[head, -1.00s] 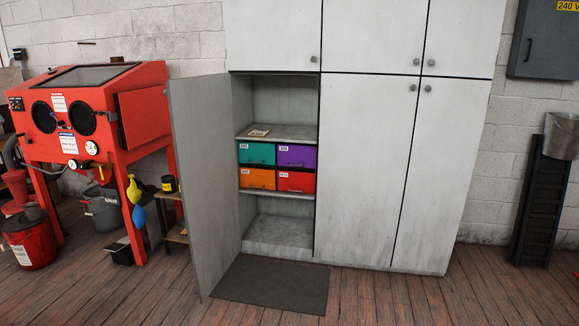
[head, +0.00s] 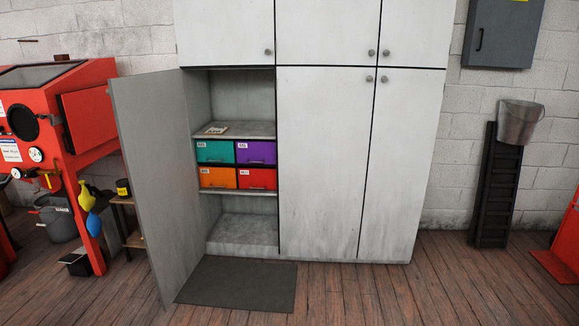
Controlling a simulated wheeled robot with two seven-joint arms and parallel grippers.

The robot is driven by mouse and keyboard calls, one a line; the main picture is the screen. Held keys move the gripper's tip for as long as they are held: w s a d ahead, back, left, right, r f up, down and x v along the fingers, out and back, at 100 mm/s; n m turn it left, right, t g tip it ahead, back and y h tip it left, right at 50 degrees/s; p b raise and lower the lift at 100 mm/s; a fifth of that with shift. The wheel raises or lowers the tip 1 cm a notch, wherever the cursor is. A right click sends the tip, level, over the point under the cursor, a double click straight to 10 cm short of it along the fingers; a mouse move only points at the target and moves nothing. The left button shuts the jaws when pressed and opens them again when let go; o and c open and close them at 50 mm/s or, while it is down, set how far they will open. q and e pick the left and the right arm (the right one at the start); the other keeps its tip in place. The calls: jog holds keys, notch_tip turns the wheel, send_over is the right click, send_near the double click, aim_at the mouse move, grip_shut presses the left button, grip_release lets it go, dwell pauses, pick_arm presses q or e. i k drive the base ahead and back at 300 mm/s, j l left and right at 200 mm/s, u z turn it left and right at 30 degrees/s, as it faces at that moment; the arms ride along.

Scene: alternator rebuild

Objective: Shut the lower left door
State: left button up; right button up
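The lower left door (head: 146,185) of the tall grey-white cabinet (head: 323,160) stands wide open, swung out toward me on its left side. Its free edge is near the floor mat's front left corner. The open compartment (head: 240,228) shows shelves with teal (head: 215,152), purple (head: 256,152), orange (head: 218,177) and red (head: 257,179) labelled drawers. A small card or booklet (head: 216,130) lies on the shelf above them. The other cabinet doors are shut. Neither of my grippers is in view.
A dark mat (head: 237,284) lies on the wooden floor in front of the open compartment. A red blasting cabinet (head: 85,115) and a small shelf stand (head: 127,222) are left of the door. A metal bucket (head: 518,124) and black ramp (head: 495,195) are right. Floor in front is clear.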

aim_at(150, 111)
jog(key=i+j+z, duration=0.1)
jog(key=j, duration=0.25)
jog(key=i+j, duration=0.25)
jog(key=j, duration=0.15)
jog(key=i+j+z, duration=0.15)
jog(key=j, duration=0.25)
jog(key=i+j+z, duration=0.1)
jog(key=j, duration=0.3)
jog(key=i+j+z, duration=0.1)
jog(key=j, duration=0.3)
jog(key=i+j, duration=0.25)
jog(key=j, duration=0.2)
jog(key=i+j+z, duration=0.15)
jog(key=j, duration=0.25)
jog(key=i+j, duration=0.1)
jog(key=j, duration=0.35)
jog(key=i+j, duration=0.1)
jog(key=j, duration=0.4)
jog(key=i+j, duration=0.15)
jog(key=j, duration=0.3)
jog(key=i+j, duration=0.1)
jog(key=j, duration=0.4)
jog(key=i+j, duration=0.1)
jog(key=j, duration=0.35)
jog(key=i+j, duration=0.1)
jog(key=j, duration=0.4)
